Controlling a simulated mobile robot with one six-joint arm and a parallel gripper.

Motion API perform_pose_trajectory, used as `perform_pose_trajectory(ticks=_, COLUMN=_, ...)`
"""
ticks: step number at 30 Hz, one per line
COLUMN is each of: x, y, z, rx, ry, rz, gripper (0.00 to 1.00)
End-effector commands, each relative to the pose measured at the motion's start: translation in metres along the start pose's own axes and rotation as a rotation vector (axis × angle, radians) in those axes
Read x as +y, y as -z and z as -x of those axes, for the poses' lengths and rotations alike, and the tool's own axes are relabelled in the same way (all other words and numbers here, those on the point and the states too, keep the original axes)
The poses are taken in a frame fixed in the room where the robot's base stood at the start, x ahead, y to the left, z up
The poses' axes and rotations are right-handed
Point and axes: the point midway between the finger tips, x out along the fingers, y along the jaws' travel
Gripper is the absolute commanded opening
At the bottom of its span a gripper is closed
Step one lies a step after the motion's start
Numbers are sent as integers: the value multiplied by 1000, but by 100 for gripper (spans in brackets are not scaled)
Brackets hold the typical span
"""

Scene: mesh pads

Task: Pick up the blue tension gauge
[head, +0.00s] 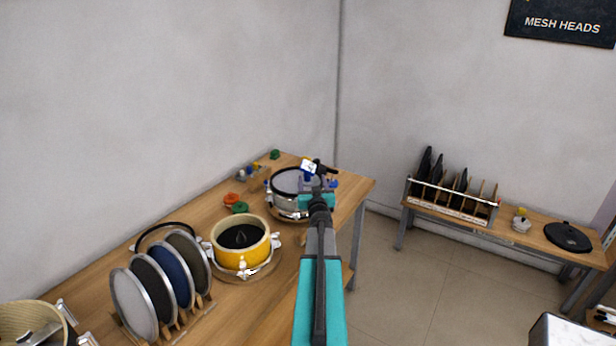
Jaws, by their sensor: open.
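A small blue object with a whitish top (307,176), which looks like the blue tension gauge, shows at the right part of a silver-rimmed drum (292,186) on the wooden bench. My gripper (319,170) is at the far end of my teal and grey arm, over the right side of this drum. It is open and overlaps the blue object in the picture. Whether the fingers are around it or only in front of it is too small to tell. My arm hides the drum's right edge and part of the bench.
A yellow drum (240,249) and a rack of round discs (172,275) stand nearer on the bench (245,308). Orange and green pieces (236,205) lie behind the yellow drum. A second bench (460,219) with a rack stands at right, across open floor (410,285).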

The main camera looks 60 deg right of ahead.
Motion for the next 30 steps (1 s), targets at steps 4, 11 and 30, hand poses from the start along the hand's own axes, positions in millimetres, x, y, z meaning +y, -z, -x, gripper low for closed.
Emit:
perform_pose_trajectory(ticks=4, x=0, y=0, z=0, rx=0, ry=0, rz=0, gripper=61)
perform_pose_trajectory(ticks=11, x=1, y=0, z=-2, rx=0, ry=-1, rz=0, gripper=61)
perform_pose_trajectory(ticks=30, x=1, y=-3, z=-44, rx=0, ry=-2, rz=0, gripper=61)
